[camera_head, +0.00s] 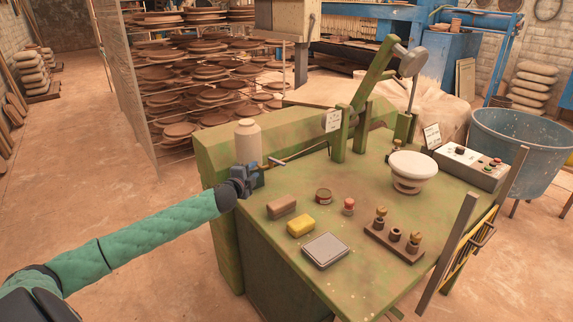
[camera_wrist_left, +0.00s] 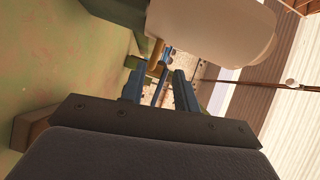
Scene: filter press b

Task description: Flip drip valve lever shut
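My left gripper (camera_head: 256,171) is at the left edge of the green press table, just below a cream bottle-shaped container (camera_head: 247,141). In the left wrist view the two blue fingers (camera_wrist_left: 160,78) stand apart. A thin bluish bar (camera_wrist_left: 161,88), which looks like the valve lever, shows in the gap between them, below a brass fitting (camera_wrist_left: 155,54). I cannot tell whether a finger touches it. The cream container (camera_wrist_left: 212,28) fills the top of the wrist view. In the head view the gripper hides most of the valve. My right gripper is not in view.
The green table (camera_head: 340,190) carries a brown block (camera_head: 282,207), a yellow sponge (camera_head: 301,226), a grey plate (camera_head: 326,250), a white bowl (camera_head: 412,165) and a control box (camera_head: 470,165). A thin rod (camera_head: 300,154) runs right from near the gripper. Floor to the left is clear.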

